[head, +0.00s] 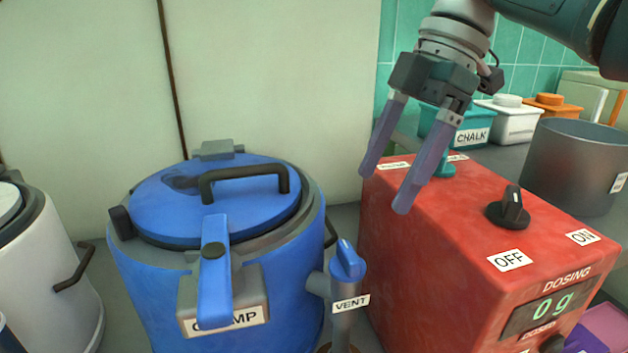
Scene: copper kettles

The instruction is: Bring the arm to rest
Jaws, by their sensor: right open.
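My right gripper (384,190) hangs from the arm that comes in from the top right. Its two purple-grey fingers are apart and point down, with nothing between them. The fingertips are over the left edge of the red dosing box (430,250), near a teal knob (445,168) on its top that is partly behind a finger. Whether the fingers touch the box I cannot tell. My left gripper is not in view.
A blue kettle (150,290) with a closed lid and clamp lever (214,270) stands left. A vent valve (347,265) rises between it and the box. The box carries a black OFF/ON dial (508,208). A grey pot (570,165) and lidded tubs (510,122) stand behind right.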

